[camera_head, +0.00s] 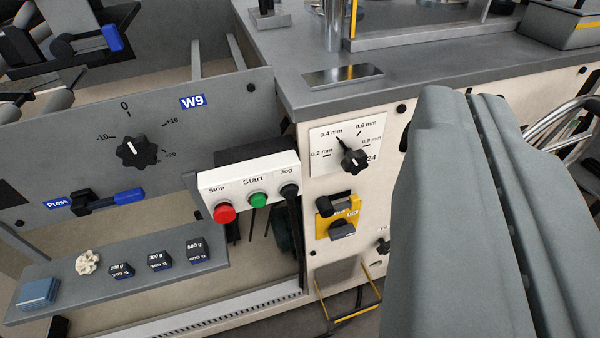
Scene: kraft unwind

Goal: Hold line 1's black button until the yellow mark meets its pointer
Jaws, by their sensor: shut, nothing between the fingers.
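A white control box (248,185) hangs at the middle of the picture. It has a red Stop button (224,212), a green Start button (258,200) and a black Jog button (289,190). I cannot read a line number on the box. My gripper (468,92) fills the right side, with its two grey fingers together and empty. It appears right of the black button and apart from it. I cannot make out a yellow mark meeting a pointer; a yellow stripe (353,20) shows on a post at the top.
A grey panel (60,150) marked W9 carries a black knob (138,151) and a blue-handled Press lever (130,196). Weights (198,250) stand on a shelf below. A thickness dial (355,160) and yellow-plated switch (342,228) lie between box and gripper.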

